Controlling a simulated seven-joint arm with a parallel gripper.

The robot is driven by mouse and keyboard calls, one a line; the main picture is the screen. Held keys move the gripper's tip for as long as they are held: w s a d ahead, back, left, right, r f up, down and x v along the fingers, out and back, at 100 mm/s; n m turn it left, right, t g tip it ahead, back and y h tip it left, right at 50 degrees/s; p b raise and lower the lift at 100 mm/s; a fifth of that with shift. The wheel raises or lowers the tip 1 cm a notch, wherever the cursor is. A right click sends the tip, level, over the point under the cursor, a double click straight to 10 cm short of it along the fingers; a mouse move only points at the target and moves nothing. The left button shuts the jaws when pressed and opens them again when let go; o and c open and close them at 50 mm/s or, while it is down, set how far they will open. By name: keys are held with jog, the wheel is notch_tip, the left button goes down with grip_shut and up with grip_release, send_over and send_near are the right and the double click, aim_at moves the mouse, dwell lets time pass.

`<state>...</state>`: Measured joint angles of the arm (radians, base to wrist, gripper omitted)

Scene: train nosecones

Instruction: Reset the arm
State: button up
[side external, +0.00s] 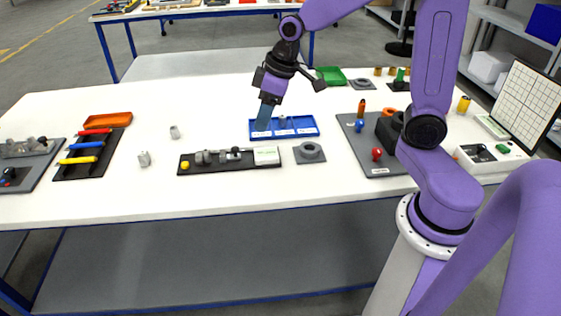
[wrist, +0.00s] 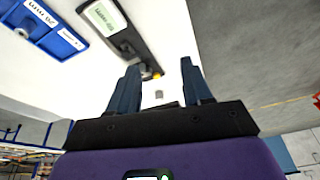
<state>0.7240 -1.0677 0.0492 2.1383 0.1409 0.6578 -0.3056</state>
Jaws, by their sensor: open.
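My gripper (side external: 266,112) hangs with its blue fingers pointing down at the left end of the blue tray (side external: 300,132) in the side view. I cannot tell whether the fingertips touch the tray. In the wrist view my gripper (wrist: 164,72) has its two fingers apart with nothing between them. The blue tray (wrist: 38,28) shows at the top left there, with white labels. The black fixture (side external: 215,170) with grey parts, a yellow knob and a white label lies in front of the tray; it also shows in the wrist view (wrist: 128,40).
Two small grey pieces (side external: 144,159) stand on the white table (side external: 110,190) at left. A grey block with a ring (side external: 309,153) and a grey board (side external: 375,165) with coloured knobs lie right. An orange tray (side external: 108,119) and coloured bars are far left. Open table lies between.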

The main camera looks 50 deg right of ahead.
jog(key=s+n+g+h, duration=0.1)
jog(key=s+n, duration=0.2)
jog(key=s, duration=0.9)
jog(key=s+a+f+n+g, duration=0.1)
jog(key=s+n, duration=0.2)
jog(key=s, duration=0.9)
jog(key=shift+s+a+f+g+h, duration=0.15)
jog(key=shift+s+f+g+h, duration=0.15)
jog(key=shift+g+h, duration=0.1)
